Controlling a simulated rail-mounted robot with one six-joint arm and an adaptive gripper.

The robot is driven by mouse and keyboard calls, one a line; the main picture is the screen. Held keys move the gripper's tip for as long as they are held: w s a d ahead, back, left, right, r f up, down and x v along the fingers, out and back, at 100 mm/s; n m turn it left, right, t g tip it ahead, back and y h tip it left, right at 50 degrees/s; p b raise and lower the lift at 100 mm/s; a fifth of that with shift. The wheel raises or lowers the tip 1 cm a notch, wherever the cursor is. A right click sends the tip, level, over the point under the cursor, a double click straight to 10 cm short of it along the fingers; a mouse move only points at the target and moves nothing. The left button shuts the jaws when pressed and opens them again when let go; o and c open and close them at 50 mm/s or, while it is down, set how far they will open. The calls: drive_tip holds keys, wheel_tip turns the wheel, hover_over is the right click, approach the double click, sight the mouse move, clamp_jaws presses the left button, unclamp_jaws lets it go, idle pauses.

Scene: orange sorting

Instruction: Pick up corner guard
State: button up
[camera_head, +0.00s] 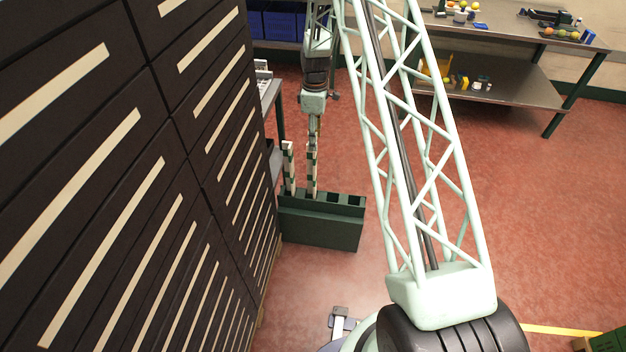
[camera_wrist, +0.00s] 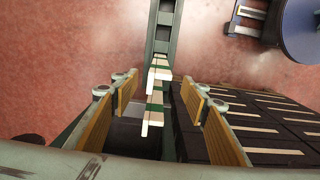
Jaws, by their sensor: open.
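Two corner guards with white and green bands stand upright in a dark green slotted rack (camera_head: 322,238). In the head view, one corner guard (camera_head: 289,170) is at the left end and the other (camera_head: 312,178) is just right of it. My gripper (camera_head: 314,115) points down above the right one. In the wrist view, my gripper (camera_wrist: 160,95) is open, its tan-padded fingers on either side. The L-shaped ends of a farther guard (camera_wrist: 160,74) and a nearer guard (camera_wrist: 154,107) show in the gap. I cannot tell whether either touches a finger.
A tall stack of dark boxes with pale strips (camera_head: 165,190) rises close to the rack's left. A grey table (camera_head: 272,95) stands behind it. A two-level bench (camera_head: 500,85) with small objects is at the back right. Red floor (camera_head: 540,210) is open on the right.

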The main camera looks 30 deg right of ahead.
sight(314, 162)
drive_tip(key=shift+f, duration=0.1)
drive_tip(key=shift+f+b, duration=0.6)
drive_tip(key=shift+f, duration=3.6)
drive_tip(key=shift+f+b, duration=0.55)
drive_tip(key=shift+f, duration=2.05)
drive_tip(key=c, duration=1.2)
drive_tip(key=shift+r, duration=0.15)
